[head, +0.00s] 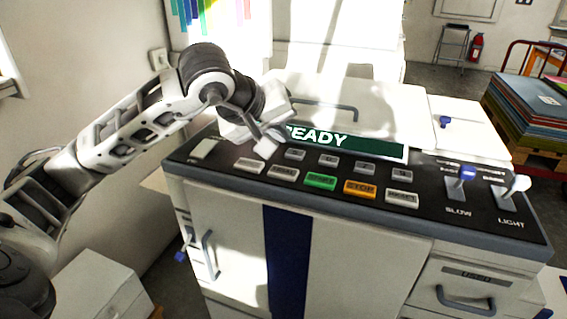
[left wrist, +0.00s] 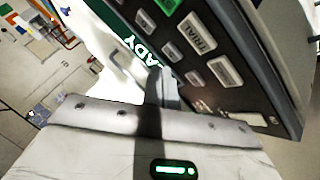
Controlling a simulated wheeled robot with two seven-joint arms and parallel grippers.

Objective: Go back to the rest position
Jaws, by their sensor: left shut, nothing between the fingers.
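My left gripper (head: 266,145) is shut and empty. It hangs above the left part of the machine's dark control panel (head: 430,205), in front of the left end of the green READY display (head: 345,143). In the left wrist view its closed fingers (left wrist: 163,88) point at the panel, near the display and the grey buttons. I cannot tell whether the fingertips touch the panel. My left arm reaches in from the left. My right gripper is in neither view.
The panel has a green button (head: 320,181), an orange button (head: 360,189), several grey buttons and two levers at right, the blue-topped one (head: 467,174) and the white-topped one (head: 518,185). A pallet of coloured sheets (head: 530,108) stands at right. A white box (head: 95,288) is at lower left.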

